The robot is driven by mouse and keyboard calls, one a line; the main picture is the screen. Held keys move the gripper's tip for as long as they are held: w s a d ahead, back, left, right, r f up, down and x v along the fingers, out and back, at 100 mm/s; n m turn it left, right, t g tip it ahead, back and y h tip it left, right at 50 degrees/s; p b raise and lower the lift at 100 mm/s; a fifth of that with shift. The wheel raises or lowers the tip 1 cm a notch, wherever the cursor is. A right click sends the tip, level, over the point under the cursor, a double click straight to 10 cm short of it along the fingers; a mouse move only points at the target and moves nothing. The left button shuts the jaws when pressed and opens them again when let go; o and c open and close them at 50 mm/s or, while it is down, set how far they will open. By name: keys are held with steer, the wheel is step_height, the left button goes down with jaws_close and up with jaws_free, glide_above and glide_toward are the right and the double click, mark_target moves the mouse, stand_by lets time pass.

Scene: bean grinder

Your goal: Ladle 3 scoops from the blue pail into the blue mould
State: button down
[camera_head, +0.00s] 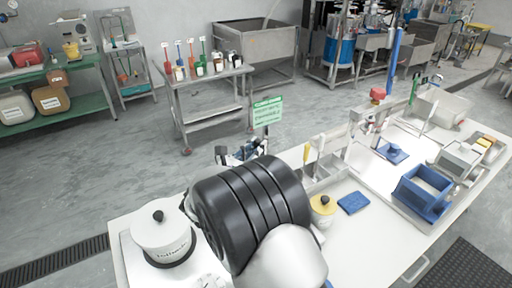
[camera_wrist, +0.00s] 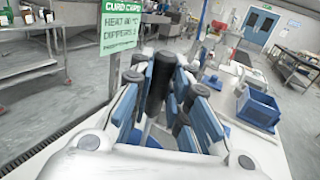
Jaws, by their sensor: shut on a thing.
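My gripper (camera_wrist: 165,88) is shut on an upright black handle (camera_wrist: 159,78) between its blue-padded fingers. The fingers hide the lower part of this tool, so I cannot see a ladle bowl or its contents. In the head view, only bits of my gripper (camera_head: 243,150) show beyond my dark arm. A blue open-topped box (camera_head: 424,191) stands at the right of the white table and also shows in the wrist view (camera_wrist: 258,108). A small flat blue piece (camera_head: 393,153) lies behind it. I cannot tell which is the mould. I cannot identify the blue pail; my arm hides part of the table.
A white pot (camera_head: 162,243) with a black knob stands at left, close to my arm. A yellow-lidded jar (camera_head: 322,207) and a blue cloth (camera_head: 354,203) lie right of my arm. A green sign (camera_head: 267,112) stands beyond my gripper. White tabletop (camera_head: 365,245) is clear at the front.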

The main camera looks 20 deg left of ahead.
steer(key=shift+f+b, duration=1.2)
steer(key=shift+f, duration=0.9)
steer(key=shift+r+p, duration=5.1)
steer(key=shift+r, duration=2.9)
steer(key=shift+f, duration=0.15)
